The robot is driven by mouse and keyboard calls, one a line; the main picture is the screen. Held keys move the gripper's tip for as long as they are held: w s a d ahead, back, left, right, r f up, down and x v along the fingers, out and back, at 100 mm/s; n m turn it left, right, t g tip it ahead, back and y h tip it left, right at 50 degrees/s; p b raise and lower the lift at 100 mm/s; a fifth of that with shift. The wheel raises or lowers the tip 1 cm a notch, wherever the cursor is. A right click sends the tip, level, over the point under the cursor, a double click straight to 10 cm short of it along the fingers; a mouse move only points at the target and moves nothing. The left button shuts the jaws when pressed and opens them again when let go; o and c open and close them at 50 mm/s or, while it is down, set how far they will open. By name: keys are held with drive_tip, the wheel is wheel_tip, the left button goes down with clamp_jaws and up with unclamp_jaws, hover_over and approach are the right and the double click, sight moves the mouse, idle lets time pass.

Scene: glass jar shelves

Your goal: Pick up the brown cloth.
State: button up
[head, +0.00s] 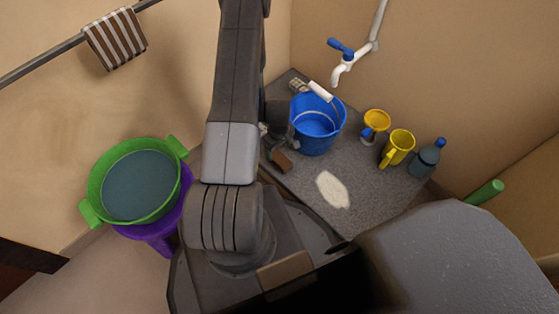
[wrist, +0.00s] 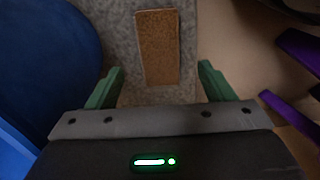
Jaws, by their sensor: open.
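A small brown rectangular piece (head: 281,159) lies on the grey speckled slab, left of the blue bucket; it may be a folded cloth or a block, I cannot tell which. In the wrist view the brown piece (wrist: 158,45) lies just ahead of my gripper (wrist: 161,70), in line with the gap between the fingers. My gripper is open and holds nothing; its two green fingers stand apart on either side of the piece's near end. In the head view my arm hides most of the gripper. A brown-and-white striped cloth (head: 115,40) hangs on a rail at the upper left.
A white patch (head: 333,190) marks the slab. A green basin (head: 139,181) sits on a purple stool (head: 165,226).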

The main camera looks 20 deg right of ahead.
sight(279, 157)
wheel_tip(279, 157, down, 7)
drive_tip(key=b, duration=0.2)
drive_tip(key=shift+s+d+f+b, duration=0.1)
drive_tip(key=shift+b, duration=0.25)
drive_tip(key=c, duration=1)
drive_tip(key=shift+c, duration=0.2)
wheel_tip(279, 157, up, 18)
drive_tip(key=p, duration=0.6)
drive_tip(key=shift+o, duration=0.7)
drive_tip(key=shift+c, duration=0.3)
